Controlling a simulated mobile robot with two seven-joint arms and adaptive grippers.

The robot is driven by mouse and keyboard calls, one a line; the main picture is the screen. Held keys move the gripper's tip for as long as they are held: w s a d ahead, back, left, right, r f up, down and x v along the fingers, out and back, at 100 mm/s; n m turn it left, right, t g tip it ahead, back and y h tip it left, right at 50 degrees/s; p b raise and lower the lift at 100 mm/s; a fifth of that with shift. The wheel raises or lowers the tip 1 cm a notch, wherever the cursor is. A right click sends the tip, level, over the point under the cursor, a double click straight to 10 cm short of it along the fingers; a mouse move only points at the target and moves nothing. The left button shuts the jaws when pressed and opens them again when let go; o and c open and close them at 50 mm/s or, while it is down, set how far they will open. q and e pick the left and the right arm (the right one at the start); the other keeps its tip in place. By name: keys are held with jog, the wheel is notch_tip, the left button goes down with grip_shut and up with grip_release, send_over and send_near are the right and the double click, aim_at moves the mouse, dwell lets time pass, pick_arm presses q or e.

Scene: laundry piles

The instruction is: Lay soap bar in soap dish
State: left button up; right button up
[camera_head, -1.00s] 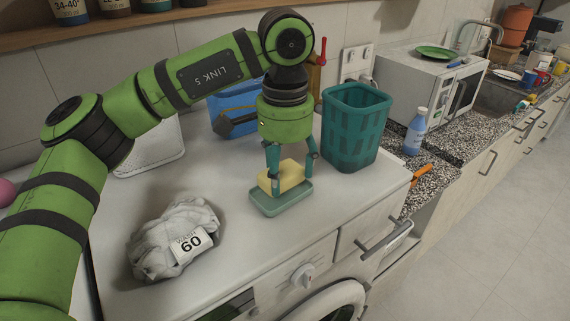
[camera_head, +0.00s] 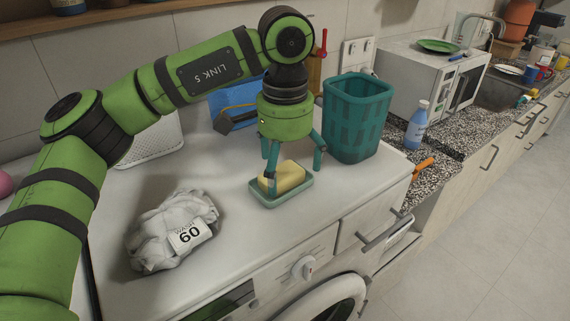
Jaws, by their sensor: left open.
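The yellow soap bar (camera_head: 289,177) lies in the green soap dish (camera_head: 268,201) on top of the white washing machine. It sits within the dish's rim, as far as the view shows. My left gripper (camera_head: 294,176) is directly above, its fingers spread wide on either side of the bar. The near finger partly covers the bar's left end. The far finger stands clear to the right. My right gripper is not in view.
A teal basket (camera_head: 357,119) stands close to the right of my left gripper. A blue container (camera_head: 234,106) and a white perforated basket (camera_head: 152,139) are behind. A bundled grey cloth with a "60" tag (camera_head: 174,231) lies front left.

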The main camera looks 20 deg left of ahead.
pick_arm(q)
notch_tip(320, 180, up, 12)
dwell(0.5)
